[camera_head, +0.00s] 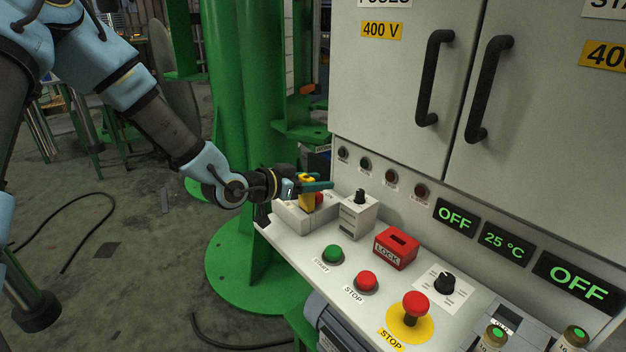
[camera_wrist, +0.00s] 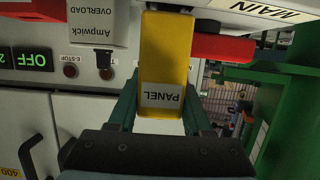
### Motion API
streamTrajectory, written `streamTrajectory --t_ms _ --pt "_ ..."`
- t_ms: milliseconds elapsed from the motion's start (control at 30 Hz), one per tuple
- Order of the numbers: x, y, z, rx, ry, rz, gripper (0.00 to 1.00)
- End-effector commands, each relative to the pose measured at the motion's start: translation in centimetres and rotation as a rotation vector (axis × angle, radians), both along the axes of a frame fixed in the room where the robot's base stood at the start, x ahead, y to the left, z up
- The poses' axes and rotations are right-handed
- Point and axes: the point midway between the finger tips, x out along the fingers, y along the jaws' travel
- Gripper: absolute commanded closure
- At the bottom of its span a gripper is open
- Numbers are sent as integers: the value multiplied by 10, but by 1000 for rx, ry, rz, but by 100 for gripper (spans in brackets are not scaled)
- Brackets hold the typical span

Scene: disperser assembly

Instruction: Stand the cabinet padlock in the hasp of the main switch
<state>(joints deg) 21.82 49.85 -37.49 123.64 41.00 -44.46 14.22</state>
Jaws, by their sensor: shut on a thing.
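The yellow cabinet padlock (camera_wrist: 165,60) has a label reading PANEL. My gripper (camera_wrist: 165,115) is shut on it, with a dark green finger on each side. In the head view the padlock (camera_head: 305,190) is held by my gripper (camera_head: 316,185) over the main switch (camera_head: 302,217), a pale box at the left end of the shelf. The switch's red part (camera_head: 319,199) shows beside the padlock. In the wrist view the red part (camera_wrist: 222,47) lies right of the padlock, near a MAIN label (camera_wrist: 266,10). The hasp and the padlock's far end are hidden, so I cannot tell whether they meet.
The overload box (camera_head: 358,215) with a black knob stands close right of the switch. The red LOCK box (camera_head: 396,250), the start and stop buttons and the yellow-ringed emergency stop (camera_head: 412,312) are farther right. Cabinet doors rise behind. A green column (camera_head: 240,110) stands behind my arm.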

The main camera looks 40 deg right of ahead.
Motion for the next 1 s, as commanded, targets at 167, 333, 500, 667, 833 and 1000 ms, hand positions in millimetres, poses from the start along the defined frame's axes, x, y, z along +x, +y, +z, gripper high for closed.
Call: streamTrajectory --t_ms 167,333,500,667,833,1000 --pt "0 0 -5 -1 0 0 100" --pt "0 0 -6 0 0 0 44" --pt "0 0 -6 0 0 0 24" --pt "0 0 -6 0 0 0 15" --pt "0 1 -6 1 0 0 15" --pt "3 14 -2 0 -1 3 15"
